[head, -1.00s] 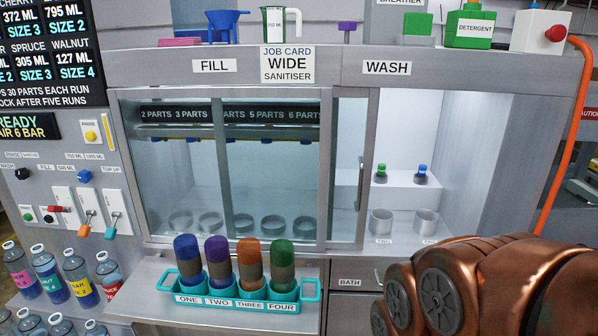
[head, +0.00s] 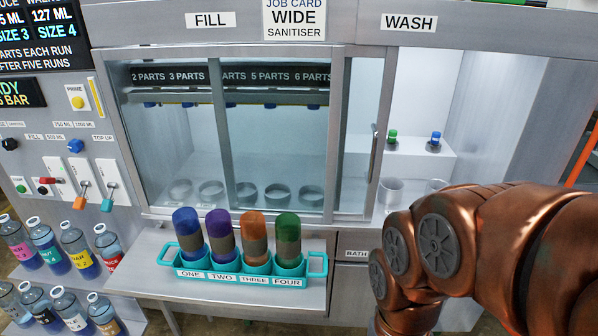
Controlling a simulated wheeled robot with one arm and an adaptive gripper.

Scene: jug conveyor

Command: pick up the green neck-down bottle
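The green neck-down bottle (head: 287,232) stands in the slot marked FOUR, at the right end of a teal carrier (head: 316,266). An orange bottle (head: 252,232), a purple bottle (head: 220,231) and a blue bottle (head: 187,231) stand in the slots marked THREE, TWO and ONE. All have coloured upper parts, and the carrier hides their lower ends. The carrier rests on a grey shelf in front of the cabinet. My copper arm fills the lower right of the head view, right of the carrier. My gripper is not in the picture.
The FILL cabinet's glass doors (head: 285,140) are behind the carrier. The WASH bay (head: 480,115) at right is open, with small green and blue items (head: 392,140) inside. Labelled bottles (head: 76,245) stand at lower left. The shelf (head: 150,275) has bare room left of the carrier.

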